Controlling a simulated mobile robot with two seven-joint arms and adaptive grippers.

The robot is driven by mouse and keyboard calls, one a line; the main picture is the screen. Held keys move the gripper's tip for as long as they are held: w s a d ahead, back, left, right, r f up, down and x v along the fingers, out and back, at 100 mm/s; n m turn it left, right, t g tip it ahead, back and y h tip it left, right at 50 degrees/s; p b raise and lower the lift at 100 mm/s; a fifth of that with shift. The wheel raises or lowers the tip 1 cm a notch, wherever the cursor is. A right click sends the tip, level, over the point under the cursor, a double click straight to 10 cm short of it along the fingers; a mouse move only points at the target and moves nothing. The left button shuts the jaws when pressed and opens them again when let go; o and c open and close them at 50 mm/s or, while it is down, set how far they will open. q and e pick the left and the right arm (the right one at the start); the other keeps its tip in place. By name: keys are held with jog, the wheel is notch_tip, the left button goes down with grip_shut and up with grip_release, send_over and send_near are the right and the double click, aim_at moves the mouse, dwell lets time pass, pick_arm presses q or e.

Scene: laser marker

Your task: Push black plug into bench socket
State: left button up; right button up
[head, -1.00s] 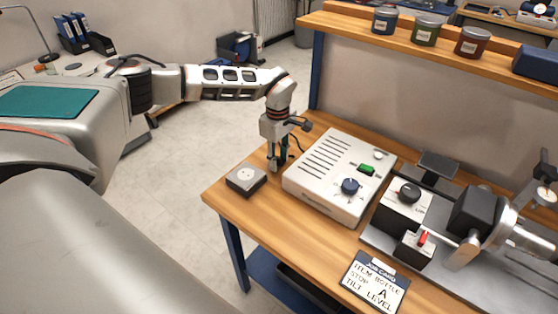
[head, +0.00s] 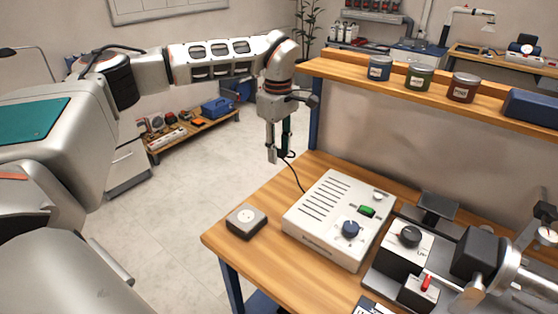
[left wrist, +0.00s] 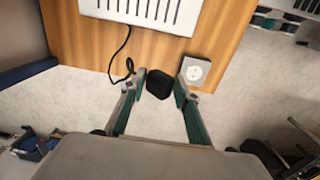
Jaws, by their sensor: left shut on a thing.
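The black plug (left wrist: 158,84) is between the fingertips of my left gripper (left wrist: 158,86) in the left wrist view, which is shut on it. In the head view the left gripper (head: 278,156) points down and hangs above the bench's left back edge, behind the socket. A black cable (left wrist: 118,55) runs from the plug side toward the white box. The bench socket (head: 247,221) is a small grey block with a round light face at the bench's left corner; the plug is apart from it. In the left wrist view the socket (left wrist: 195,70) is just right of the plug. My right gripper is out of view.
The white slotted control box (head: 336,219) stands right of the socket. A chuck machine (head: 470,250) fills the right of the bench. A wooden shelf with jars (head: 420,77) rises behind. Floor is open left of the bench.

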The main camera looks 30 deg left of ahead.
pick_arm(q)
jog(key=shift+r, duration=0.15)
jog(key=shift+f+b, duration=0.3)
jog(key=shift+f, duration=2.3)
jog(key=shift+f+b, duration=0.6)
jog(key=shift+f, duration=3.15)
